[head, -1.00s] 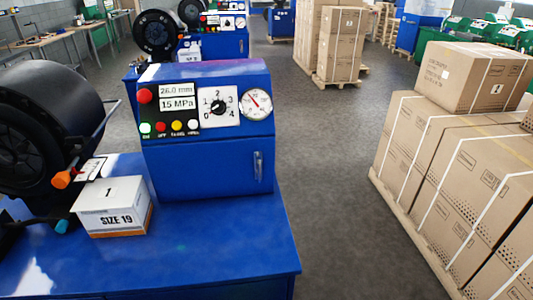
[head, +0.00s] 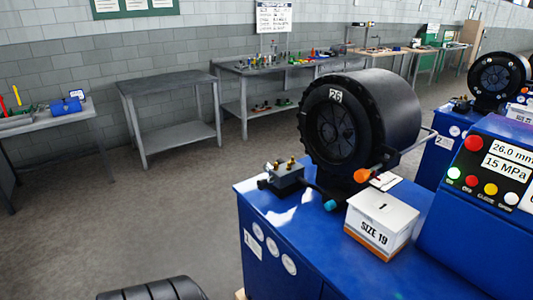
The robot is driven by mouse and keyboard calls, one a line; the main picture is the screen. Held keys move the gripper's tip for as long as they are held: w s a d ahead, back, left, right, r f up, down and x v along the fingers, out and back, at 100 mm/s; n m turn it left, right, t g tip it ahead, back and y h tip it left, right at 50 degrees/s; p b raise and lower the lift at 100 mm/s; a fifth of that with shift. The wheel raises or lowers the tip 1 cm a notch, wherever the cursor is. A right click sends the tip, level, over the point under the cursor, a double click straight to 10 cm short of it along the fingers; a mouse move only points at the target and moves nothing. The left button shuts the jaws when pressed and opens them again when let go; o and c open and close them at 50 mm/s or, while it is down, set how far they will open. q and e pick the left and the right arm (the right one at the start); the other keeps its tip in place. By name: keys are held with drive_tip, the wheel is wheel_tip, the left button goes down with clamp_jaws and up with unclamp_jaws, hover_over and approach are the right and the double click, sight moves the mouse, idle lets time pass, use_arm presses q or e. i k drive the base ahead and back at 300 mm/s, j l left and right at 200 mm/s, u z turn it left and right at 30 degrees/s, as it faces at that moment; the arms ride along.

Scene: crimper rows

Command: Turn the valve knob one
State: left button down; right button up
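The blue crimper control panel (head: 485,170) is cut off by the right edge in the head view. Only a sliver of the white plate (head: 527,198) shows there, and its dial knob is out of view. An orange knob-like part (head: 362,175) and a teal one (head: 330,205) sit near the black crimper head (head: 345,125), marked 26. A small block with brass fittings (head: 286,173) stands to their left. I cannot tell which part is the valve knob. Neither of my grippers is in view.
A white SIZE 19 box (head: 380,222) stands on the blue machine base (head: 440,235). Grey workbenches (head: 168,90) line the wall. A dark ribbed round object (head: 152,289) is at the bottom edge. The grey floor (head: 130,220) to the left is open.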

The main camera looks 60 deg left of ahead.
sight(262, 184)
drive_tip(key=u, duration=1.6)
